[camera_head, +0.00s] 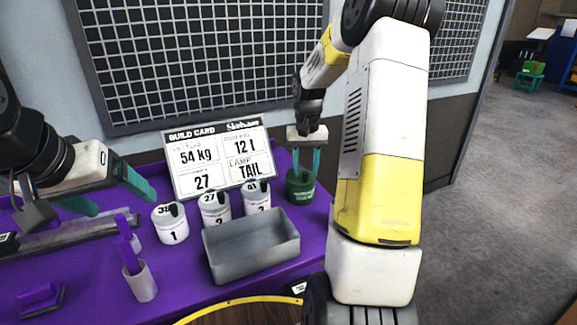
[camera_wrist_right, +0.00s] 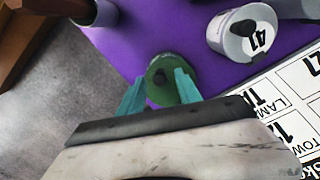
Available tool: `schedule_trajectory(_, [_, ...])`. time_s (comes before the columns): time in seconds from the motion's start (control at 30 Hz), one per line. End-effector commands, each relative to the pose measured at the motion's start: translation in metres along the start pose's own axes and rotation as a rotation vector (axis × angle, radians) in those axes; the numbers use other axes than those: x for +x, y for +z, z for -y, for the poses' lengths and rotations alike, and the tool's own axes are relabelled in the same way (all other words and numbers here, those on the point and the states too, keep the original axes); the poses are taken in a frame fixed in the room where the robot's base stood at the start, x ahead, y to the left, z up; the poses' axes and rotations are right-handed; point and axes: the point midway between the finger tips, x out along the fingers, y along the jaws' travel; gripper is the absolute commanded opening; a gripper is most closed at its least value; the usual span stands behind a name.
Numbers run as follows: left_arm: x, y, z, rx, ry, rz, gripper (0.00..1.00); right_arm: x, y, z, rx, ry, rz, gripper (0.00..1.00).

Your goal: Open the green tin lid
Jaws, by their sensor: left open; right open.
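The green tin (camera_head: 300,188) stands upright at the right end of the purple table, beside the build card. Its green lid (camera_wrist_right: 163,79) with a dark knob shows from above in the right wrist view and looks seated on the tin. My right gripper (camera_head: 305,172) points down over the tin, its teal fingers open on either side of the lid's knob. I cannot tell whether the fingers touch the lid. My left gripper (camera_head: 118,192) is open and empty at the left, above the table.
Several white numbered canisters (camera_head: 170,223) stand left of the tin. A grey tray (camera_head: 251,246) lies in front of them. The build card (camera_head: 219,160) stands behind. A white cup (camera_head: 140,282) holds a purple-handled item.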

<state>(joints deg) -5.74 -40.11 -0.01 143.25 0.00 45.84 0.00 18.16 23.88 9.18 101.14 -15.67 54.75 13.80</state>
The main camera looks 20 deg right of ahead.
Motion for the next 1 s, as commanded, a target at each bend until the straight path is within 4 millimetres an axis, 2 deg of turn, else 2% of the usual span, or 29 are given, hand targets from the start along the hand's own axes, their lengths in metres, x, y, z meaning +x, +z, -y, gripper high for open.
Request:
schedule_trajectory(0.17, [0.0, 0.0, 0.0, 0.0, 0.0, 0.0, 0.83, 0.015, 0.001, 0.0, 0.0, 0.0, 0.001, 0.41])
schedule_trajectory(0.43, [0.0, 0.0, 0.0, 0.0, 0.0, 0.0, 0.83, 0.017, 0.0, 0.0, 0.0, 0.0, -0.001, 0.41])
schedule_trajectory(0.47, [0.0, 0.0, 0.0, 0.0, 0.0, 0.0, 0.83, 0.017, 0.0, 0.0, 0.0, 0.0, -0.001, 0.39])
schedule_trajectory(0.67, [0.0, 0.0, 0.0, 0.0, 0.0, 0.0, 0.83, 0.017, 0.0, 0.0, 0.0, 0.0, -0.001, 0.0])
schedule_trajectory(1.0, [0.0, 0.0, 0.0, 0.0, 0.0, 0.0, 0.83, 0.017, 0.0, 0.0, 0.0, 0.0, -0.001, 0.0])
